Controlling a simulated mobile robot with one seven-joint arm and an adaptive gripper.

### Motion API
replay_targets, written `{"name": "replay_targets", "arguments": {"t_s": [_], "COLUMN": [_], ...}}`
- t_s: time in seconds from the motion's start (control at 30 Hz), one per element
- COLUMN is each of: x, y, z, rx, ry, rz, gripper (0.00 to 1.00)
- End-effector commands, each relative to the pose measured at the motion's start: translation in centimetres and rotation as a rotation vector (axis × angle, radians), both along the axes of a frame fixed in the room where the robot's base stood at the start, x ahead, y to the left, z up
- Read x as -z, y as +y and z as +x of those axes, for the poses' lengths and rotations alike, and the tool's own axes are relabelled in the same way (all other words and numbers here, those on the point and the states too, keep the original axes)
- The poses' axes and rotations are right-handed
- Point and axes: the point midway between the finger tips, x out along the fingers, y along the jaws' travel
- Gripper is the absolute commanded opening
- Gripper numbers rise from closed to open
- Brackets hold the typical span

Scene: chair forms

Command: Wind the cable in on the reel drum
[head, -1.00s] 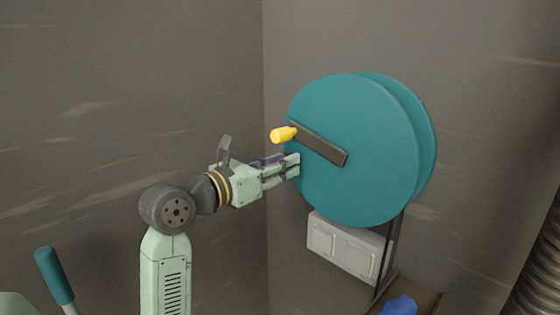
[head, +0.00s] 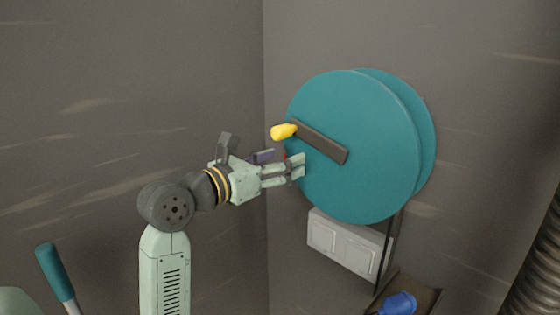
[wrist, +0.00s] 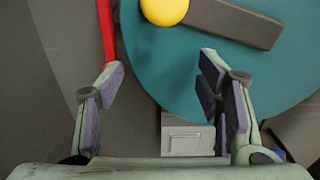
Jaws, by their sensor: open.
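The teal reel drum (head: 370,185) has two round flanges and stands near the grey wall. A dark crank arm (head: 322,143) lies across its front face, with a yellow knob (head: 284,131) at the upper left end. The knob (wrist: 165,10) is cut by the top edge of the wrist view. My gripper (head: 303,167) is open and empty, below the knob and close to the drum's front. In the wrist view its fingers (wrist: 160,72) are spread, with the knob beyond them. A thin dark line (head: 385,262) hangs below the drum; I cannot tell whether it is the cable.
A pale panelled box (head: 345,243) sits on the wall under the drum. A blue object (head: 399,303) rests in a brown tray (head: 425,298). A ribbed hose (head: 535,260) is at right, a teal-handled lever (head: 54,271) at left. A red strip (wrist: 106,30) shows by the left finger.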

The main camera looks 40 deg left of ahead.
Motion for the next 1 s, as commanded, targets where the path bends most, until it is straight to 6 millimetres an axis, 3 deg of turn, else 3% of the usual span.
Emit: {"name": "replay_targets", "arguments": {"t_s": [0.7, 1.0], "x": [0.1, 0.0], "y": [0.7, 0.8], "z": [-8.5, -9.8], "rx": [-0.003, 0.0], "ry": [-0.001, 0.0], "rz": [0.001, 0.001], "gripper": [0.6, 0.6]}}
